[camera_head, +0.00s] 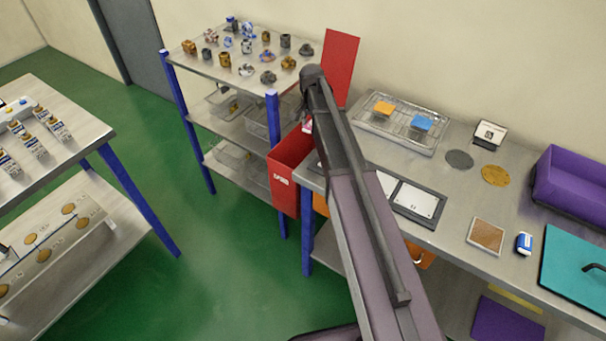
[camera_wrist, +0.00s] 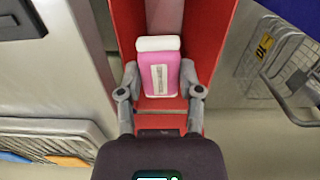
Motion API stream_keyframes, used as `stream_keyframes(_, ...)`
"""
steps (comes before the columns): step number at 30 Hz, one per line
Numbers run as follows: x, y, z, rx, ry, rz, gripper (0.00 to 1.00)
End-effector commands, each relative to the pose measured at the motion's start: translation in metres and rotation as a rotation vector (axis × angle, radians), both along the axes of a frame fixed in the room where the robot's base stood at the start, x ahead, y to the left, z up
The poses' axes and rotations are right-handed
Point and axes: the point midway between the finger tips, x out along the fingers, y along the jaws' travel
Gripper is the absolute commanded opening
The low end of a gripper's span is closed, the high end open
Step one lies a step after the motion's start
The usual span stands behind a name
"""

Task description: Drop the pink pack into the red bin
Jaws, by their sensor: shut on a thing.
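The red bin (camera_head: 284,190) stands between the shelf rack and the workbench, and its red lid (camera_head: 340,66) is raised. The bin's red walls (camera_wrist: 209,40) also show in the wrist view on both sides of the pack. The pink pack (camera_wrist: 160,70) has a white cap end and a pale label. My gripper (camera_wrist: 160,85) is shut on the pack, one finger on each side, over the bin's opening. In the head view my arm hides most of the gripper, and only a small pinkish bit of the pack (camera_head: 307,126) shows above the bin.
The workbench (camera_head: 455,205) is right of the bin, with a wire tray (camera_head: 403,125) holding orange and blue pieces. The shelf rack (camera_head: 232,75) with several small parts is behind and left. Another table (camera_head: 85,130) stands far left, with open green floor (camera_head: 215,270) between.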

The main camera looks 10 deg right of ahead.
Motion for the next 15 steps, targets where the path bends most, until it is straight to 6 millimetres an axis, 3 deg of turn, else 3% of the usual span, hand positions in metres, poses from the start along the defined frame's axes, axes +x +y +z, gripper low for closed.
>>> stream_keyframes(6,0.0,0.001,-0.022,0.0,0.0,0.001,0.15)
stream_keyframes(15,0.0,0.001,-0.037,0.0,0.0,0.001,0.15)
